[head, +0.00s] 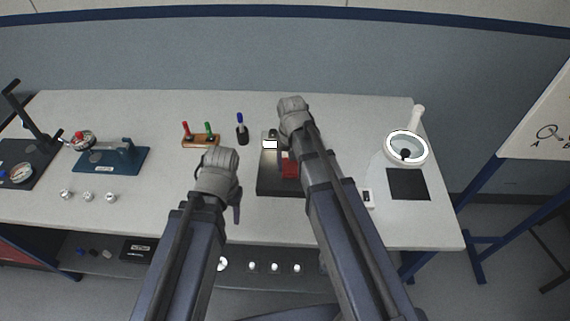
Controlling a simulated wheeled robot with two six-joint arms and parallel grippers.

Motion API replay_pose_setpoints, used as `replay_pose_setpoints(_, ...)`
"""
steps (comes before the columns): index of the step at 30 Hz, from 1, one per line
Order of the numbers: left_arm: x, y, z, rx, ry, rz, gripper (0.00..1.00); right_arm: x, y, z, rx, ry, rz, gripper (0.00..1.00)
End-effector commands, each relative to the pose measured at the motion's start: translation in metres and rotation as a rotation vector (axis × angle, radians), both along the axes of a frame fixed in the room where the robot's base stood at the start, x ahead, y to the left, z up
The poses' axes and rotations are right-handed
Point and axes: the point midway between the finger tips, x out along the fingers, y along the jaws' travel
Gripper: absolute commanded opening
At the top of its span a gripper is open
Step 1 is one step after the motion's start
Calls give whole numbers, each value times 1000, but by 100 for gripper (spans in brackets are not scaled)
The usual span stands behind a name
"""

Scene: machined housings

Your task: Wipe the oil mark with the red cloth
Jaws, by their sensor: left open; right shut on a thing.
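The red cloth (289,168) shows as a small red patch over the dark plate (272,187) at the middle of the table. My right arm covers part of both. My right gripper (283,154) points down there, mostly hidden behind its own arm, and is shut on the cloth. Whether the cloth touches the plate, I cannot tell. I cannot make out the oil mark; the arm hides part of the plate. My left gripper (237,205) is open and empty, left of the plate near the table's front.
A wooden holder (201,141) with red and green pens and a blue marker (241,130) stand behind my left gripper. A blue fixture (112,158) and several small metal parts are at left. A ring magnifier (406,148) and black pad (408,184) are at right.

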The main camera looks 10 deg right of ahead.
Motion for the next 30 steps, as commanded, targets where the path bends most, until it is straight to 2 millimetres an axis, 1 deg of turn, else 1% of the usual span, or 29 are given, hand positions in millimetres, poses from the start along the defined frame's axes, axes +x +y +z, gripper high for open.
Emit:
replay_pose_setpoints(1,0,0,-1,0,0,0,50,-3,-7,-1,-5,1,-4,12)
replay_pose_setpoints(3,0,0,-2,0,0,0,50,-4,-12,-2,-6,2,-5,12)
replay_pose_setpoints(14,0,0,-2,0,0,0,50,-6,-20,-2,-9,4,-4,12)
replay_pose_setpoints(24,0,0,0,0,0,0,50,-13,-45,0,-8,3,-6,12)
replay_pose_setpoints(30,0,0,0,0,0,0,50,-13,-47,0,-7,3,-3,12)
